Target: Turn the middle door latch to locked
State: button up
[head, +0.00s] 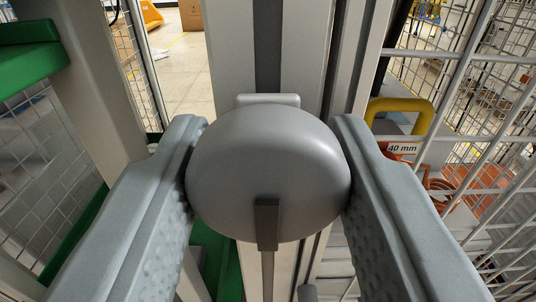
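The door latch (265,165) is a rounded grey knob in the middle of the head view, mounted on a pale metal post. A dark pointer-like bar (267,225) sits at its lower edge and points down. A pale plate shows behind the knob's top. My gripper (268,130) has one grey finger on each side of the knob. Both inner faces appear to touch its sides, so the gripper looks shut on it. The fingertips reach just past the knob's widest part. Any lock marking is not visible.
The vertical post (230,50) runs behind the latch. Wire mesh panels stand on the left and right (480,130). Green beams (30,55) are at left. Tiled floor lies beyond.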

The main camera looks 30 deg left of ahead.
jog(key=c, duration=0.4)
jog(key=shift+o, duration=0.2)
jog(key=n, duration=0.3)
jog(key=shift+n, duration=0.4)
jog(key=shift+d+n, duration=0.1)
jog(key=shift+n, duration=1.6)
jog(key=o, duration=0.9)
jog(key=shift+o, duration=0.2)
